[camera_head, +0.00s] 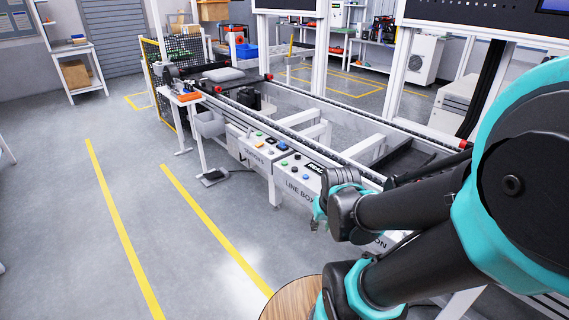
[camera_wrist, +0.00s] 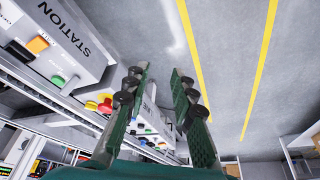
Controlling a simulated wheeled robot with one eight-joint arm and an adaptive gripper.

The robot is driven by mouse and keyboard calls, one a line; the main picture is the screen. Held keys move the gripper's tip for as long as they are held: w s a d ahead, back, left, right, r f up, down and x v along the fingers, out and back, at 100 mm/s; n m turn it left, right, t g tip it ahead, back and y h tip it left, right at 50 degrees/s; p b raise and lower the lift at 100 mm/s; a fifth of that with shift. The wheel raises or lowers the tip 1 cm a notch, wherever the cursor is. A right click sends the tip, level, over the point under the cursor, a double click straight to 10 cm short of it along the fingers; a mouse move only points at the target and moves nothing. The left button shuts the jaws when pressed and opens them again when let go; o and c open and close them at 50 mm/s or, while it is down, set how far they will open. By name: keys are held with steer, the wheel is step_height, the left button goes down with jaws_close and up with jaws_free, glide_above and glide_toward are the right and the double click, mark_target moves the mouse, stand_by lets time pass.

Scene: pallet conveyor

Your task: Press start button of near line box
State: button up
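The line box (camera_head: 300,186) is a pale control box on the conveyor's front side, lettered "LINE BOX", with several small coloured buttons on its sloped top. Its right end is hidden by my arm. Which button is the start button cannot be read. In the wrist view my gripper (camera_wrist: 160,72) has two green fingers with dark pads, spread apart with nothing held between them. A pale box with small buttons (camera_wrist: 147,118) shows beyond and between the fingers, apart from them. In the head view my wrist is beside the line box's right end; the fingers cannot be made out.
Another station box (camera_head: 255,150) adjoins the line box. The conveyor (camera_head: 300,118) runs behind. Open floor with yellow lines (camera_head: 120,225) lies left; a round wooden top (camera_head: 292,300) is below.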

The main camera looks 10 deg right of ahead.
jaws_close()
stand_by(1.1)
